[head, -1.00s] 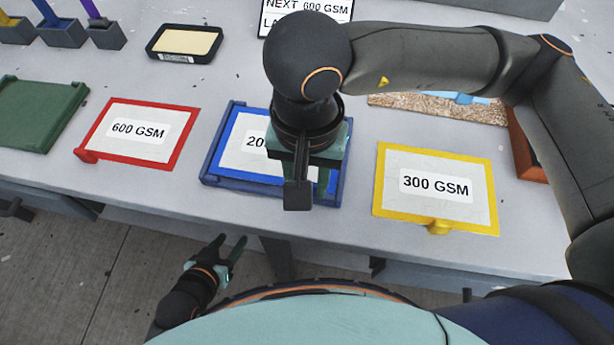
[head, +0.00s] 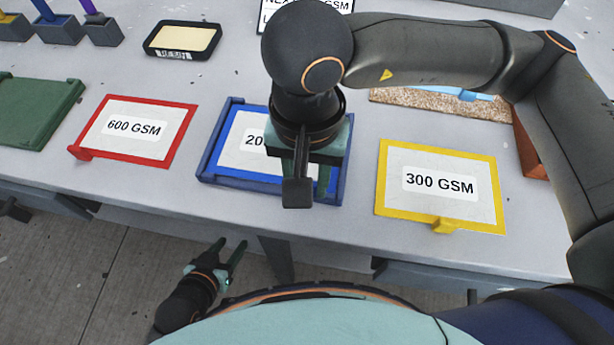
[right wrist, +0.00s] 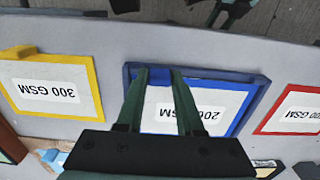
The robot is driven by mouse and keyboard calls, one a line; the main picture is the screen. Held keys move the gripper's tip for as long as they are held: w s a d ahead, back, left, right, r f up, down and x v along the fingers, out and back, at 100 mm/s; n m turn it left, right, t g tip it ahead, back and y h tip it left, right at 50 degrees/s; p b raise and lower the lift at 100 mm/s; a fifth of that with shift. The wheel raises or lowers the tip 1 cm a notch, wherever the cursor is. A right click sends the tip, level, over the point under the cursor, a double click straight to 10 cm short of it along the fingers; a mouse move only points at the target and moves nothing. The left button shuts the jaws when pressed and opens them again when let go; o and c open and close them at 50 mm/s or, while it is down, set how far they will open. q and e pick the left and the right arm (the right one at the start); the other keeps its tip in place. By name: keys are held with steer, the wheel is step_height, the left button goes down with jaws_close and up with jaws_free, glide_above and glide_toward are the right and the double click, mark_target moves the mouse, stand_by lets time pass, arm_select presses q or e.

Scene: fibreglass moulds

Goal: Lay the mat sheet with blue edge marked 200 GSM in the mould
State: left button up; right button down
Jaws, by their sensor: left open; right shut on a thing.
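The mat sheet with blue edge (head: 240,145), its label partly hidden to "20", lies within or just above the raised walls of a blue tray-like mould (head: 207,158); I cannot tell whether it touches the bottom. In the right wrist view the sheet (right wrist: 215,105) and the mould's wall (right wrist: 252,110) show upside down. My right gripper (right wrist: 160,74) is shut on the sheet's blue tab at its near edge; in the head view the right hand (head: 298,192) hides the sheet's right part. My left gripper (head: 233,243) is open and empty, below the table's front edge.
A red-edged 600 GSM sheet (head: 165,146) lies left of the mould and a yellow-edged 300 GSM sheet (head: 410,215) right. A green tray-like mould (head: 35,108) is far left. A resin tray (head: 183,40), small holders and a sign (head: 345,8) stand behind.

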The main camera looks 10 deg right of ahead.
steer(key=shift+c, duration=2.3)
jaws_free()
steer(key=shift+r, duration=0.9)
arm_select(q)
step_height(320, 180, up, 2)
steer(key=shift+a+r+p, duration=0.15)
steer(key=shift+p, duration=0.65)
arm_select(e)
step_height(320, 180, up, 11)
steer(key=shift+f, duration=0.15)
